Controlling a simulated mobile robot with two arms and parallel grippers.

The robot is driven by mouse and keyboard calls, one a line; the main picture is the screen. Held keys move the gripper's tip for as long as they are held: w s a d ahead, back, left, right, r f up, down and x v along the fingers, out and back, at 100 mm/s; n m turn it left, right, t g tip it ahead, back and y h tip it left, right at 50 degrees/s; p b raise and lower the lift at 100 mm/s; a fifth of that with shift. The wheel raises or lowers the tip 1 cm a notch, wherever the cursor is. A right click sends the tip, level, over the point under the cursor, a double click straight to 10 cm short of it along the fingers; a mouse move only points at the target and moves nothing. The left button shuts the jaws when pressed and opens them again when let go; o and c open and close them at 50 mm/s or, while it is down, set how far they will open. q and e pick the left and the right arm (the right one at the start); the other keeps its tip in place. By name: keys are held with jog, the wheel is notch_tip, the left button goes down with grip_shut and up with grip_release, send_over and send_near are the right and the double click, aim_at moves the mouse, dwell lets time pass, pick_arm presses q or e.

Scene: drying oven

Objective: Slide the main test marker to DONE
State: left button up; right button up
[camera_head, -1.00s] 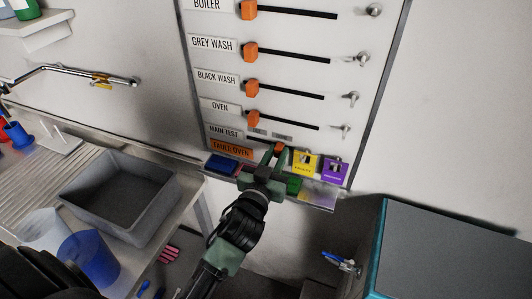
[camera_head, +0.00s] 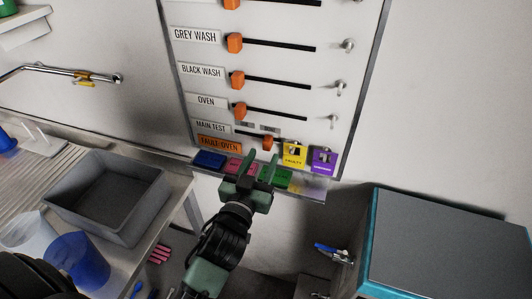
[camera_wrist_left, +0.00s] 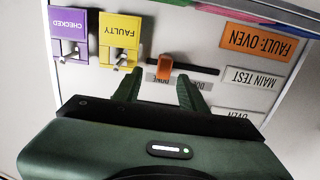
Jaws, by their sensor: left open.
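The main test marker (camera_head: 268,142) is a small orange block on the short dark slot of the MAIN TEST row (camera_head: 211,127). In the left wrist view, where the board appears upside down, the marker (camera_wrist_left: 164,67) stands beside the small label that reads DONE (camera_wrist_left: 160,79). My left gripper (camera_head: 261,158) is open and empty just below the marker in the head view. In the left wrist view its two green fingers (camera_wrist_left: 159,89) stand apart, with the marker beyond their tips and visibly clear of them. My right gripper is not in view.
Yellow FAULTY (camera_head: 294,154) and purple CHECKED (camera_head: 323,160) tags hang right of the slot. An orange FAULT: OVEN plate (camera_head: 219,143) is to its left. A ledge with coloured pieces (camera_head: 210,160) runs below. A grey basin (camera_head: 107,196) and a blue-edged box (camera_head: 440,245) flank the arm.

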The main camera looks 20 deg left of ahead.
pick_arm(q)
jog(key=s, duration=0.3)
jog(key=shift+d+b, duration=0.15)
jog(key=shift+b, duration=0.15)
